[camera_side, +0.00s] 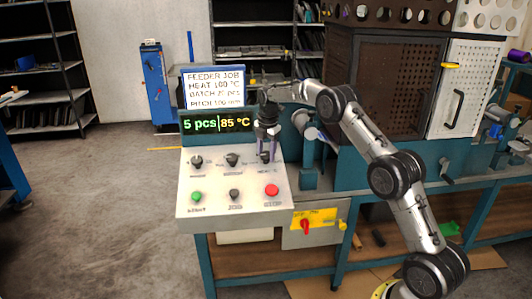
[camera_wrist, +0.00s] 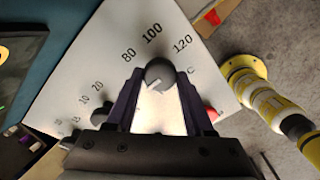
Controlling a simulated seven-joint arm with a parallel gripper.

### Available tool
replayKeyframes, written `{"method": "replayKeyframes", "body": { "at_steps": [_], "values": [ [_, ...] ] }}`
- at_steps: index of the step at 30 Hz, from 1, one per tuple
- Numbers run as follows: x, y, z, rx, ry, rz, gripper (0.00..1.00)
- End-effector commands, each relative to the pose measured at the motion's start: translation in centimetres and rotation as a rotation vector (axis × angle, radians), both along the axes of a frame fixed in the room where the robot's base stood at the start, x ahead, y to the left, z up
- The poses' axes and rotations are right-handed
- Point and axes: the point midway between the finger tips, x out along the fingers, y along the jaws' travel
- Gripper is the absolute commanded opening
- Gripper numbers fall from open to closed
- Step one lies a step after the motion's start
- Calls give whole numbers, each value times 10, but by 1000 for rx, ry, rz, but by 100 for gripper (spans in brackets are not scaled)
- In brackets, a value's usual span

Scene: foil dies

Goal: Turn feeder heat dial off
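The white control panel (camera_side: 215,178) carries a top row of three dark dials. The right one is the heat dial (camera_wrist: 161,73), a round dark knob marked 80, 100, 120 and C in the wrist view. A short pale mark shows on the lower left of its face. My gripper (camera_side: 266,156) points down at this dial in the side view. In the wrist view its two purple fingers (camera_wrist: 160,78) stand on either side of the knob, with slight gaps seeming to show. The display (camera_side: 217,123) reads 5 pcs and 85 °C.
A middle dial (camera_side: 232,160) and left dial (camera_side: 197,162) share the row. Below are a green button (camera_side: 196,197), a small dark jog knob (camera_side: 234,194) and a red stop button (camera_side: 271,190). A job sign (camera_side: 214,88) reads heat 100 °C.

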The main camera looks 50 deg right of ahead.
Motion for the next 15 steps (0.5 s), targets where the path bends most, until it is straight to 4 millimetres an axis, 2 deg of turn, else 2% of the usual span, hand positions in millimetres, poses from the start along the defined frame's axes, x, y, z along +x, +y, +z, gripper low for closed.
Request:
{"method": "replayKeyframes", "body": {
  "at_steps": [1, 4, 15],
  "values": [
    [-1, -1, -1, 0, 4, -2, 62],
    [-1, -1, -1, 1, 2, -1, 80],
    [0, 1, 4, 1, -1, -2, 81]
  ]
}}
